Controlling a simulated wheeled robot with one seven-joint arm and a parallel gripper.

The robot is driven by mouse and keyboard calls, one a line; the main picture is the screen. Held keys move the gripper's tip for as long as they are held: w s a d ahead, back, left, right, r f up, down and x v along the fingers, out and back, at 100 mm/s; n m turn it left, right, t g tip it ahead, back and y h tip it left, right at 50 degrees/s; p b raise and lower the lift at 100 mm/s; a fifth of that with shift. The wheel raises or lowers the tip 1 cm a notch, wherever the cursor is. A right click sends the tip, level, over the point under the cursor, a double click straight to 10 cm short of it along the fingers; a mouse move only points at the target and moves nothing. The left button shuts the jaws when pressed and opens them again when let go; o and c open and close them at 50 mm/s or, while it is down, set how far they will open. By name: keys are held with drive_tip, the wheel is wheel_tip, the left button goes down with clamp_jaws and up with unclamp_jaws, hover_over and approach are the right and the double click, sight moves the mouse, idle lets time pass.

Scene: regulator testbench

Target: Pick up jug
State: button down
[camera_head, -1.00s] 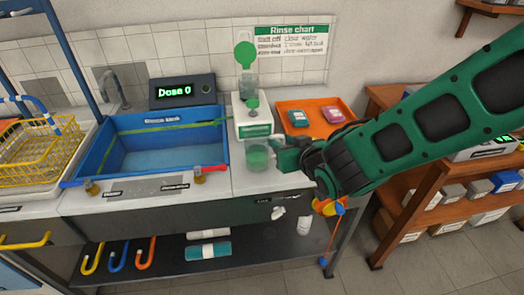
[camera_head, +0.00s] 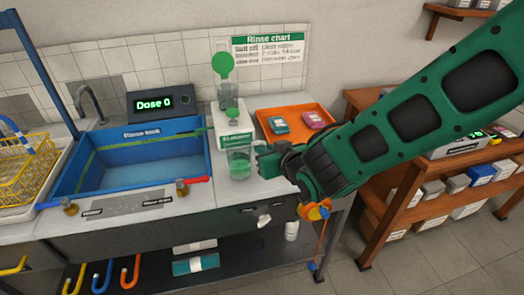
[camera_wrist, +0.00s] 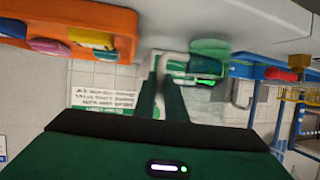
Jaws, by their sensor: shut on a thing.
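The jug (camera_head: 239,164) is a clear vessel with green liquid in it, standing upright in front of the white dispenser (camera_head: 230,125) on the counter. In the wrist view, which is upside down, the jug (camera_wrist: 208,68) shows just beyond the fingertips with its green liquid. My gripper (camera_head: 264,161) reaches in from the right at the jug's right side. In the wrist view my gripper (camera_wrist: 161,85) has its two fingers close together on the jug's pale handle. I cannot tell whether the jug's base touches the counter.
An orange tray (camera_head: 268,138) with a teal and a pink item lies behind my gripper. The blue rinse tank (camera_head: 100,190) is left of the jug, with a red-handled part at its front right corner. A display reading "Dose 0" (camera_head: 152,103) stands behind the tank. Wooden shelves are at right.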

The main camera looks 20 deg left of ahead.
wheel_tip(320, 180, up, 2)
drive_tip(key=shift+r, duration=0.9)
drive_tip(key=s+a+r, duration=0.1)
drive_tip(key=s+r, duration=0.5)
drive_tip(key=s, duration=0.5)
drive_tip(key=shift+s+r, duration=0.25)
drive_tip(key=shift+r, duration=0.1)
drive_tip(key=shift+s, duration=0.1)
idle(0.9)
